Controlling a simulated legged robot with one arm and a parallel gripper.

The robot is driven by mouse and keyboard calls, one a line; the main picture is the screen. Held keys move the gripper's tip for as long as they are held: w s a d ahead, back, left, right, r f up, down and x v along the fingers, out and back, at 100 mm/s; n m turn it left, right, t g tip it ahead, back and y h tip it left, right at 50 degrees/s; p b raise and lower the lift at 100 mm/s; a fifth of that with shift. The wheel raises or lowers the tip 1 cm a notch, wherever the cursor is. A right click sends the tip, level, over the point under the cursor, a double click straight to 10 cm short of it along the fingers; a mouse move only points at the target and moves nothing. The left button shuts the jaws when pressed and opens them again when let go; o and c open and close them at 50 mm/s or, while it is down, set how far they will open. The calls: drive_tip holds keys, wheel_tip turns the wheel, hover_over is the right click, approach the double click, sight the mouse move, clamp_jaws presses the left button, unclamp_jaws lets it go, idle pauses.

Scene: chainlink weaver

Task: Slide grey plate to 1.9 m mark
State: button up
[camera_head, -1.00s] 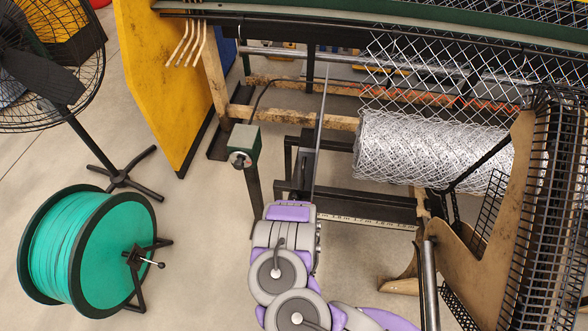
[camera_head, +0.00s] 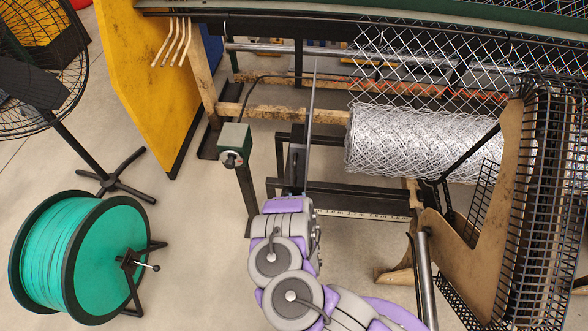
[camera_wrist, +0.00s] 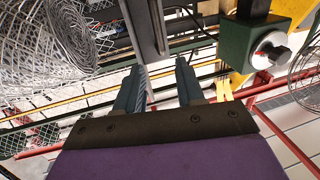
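A green box with a knob (camera_head: 235,145) stands on a post left of the plate. A wire mesh roll (camera_head: 420,140) hangs to its right. A green spool (camera_head: 85,255) and a fan (camera_head: 40,70) stand on the left, with bare floor between spool and post.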

sight(294, 170)
drive_tip(key=w+b, duration=0.1)
drive_tip(key=w, duration=0.3)
drive_tip(key=w+a+b, duration=0.1)
drive_tip(key=w, duration=0.4)
drive_tip(key=w+a+b, duration=0.1)
drive_tip(key=w, duration=0.3)
drive_tip(key=shift+w+a, duration=0.1)
drive_tip(key=shift+w, duration=0.3)
drive_tip(key=shift+c, duration=0.5)
clamp_jaws()
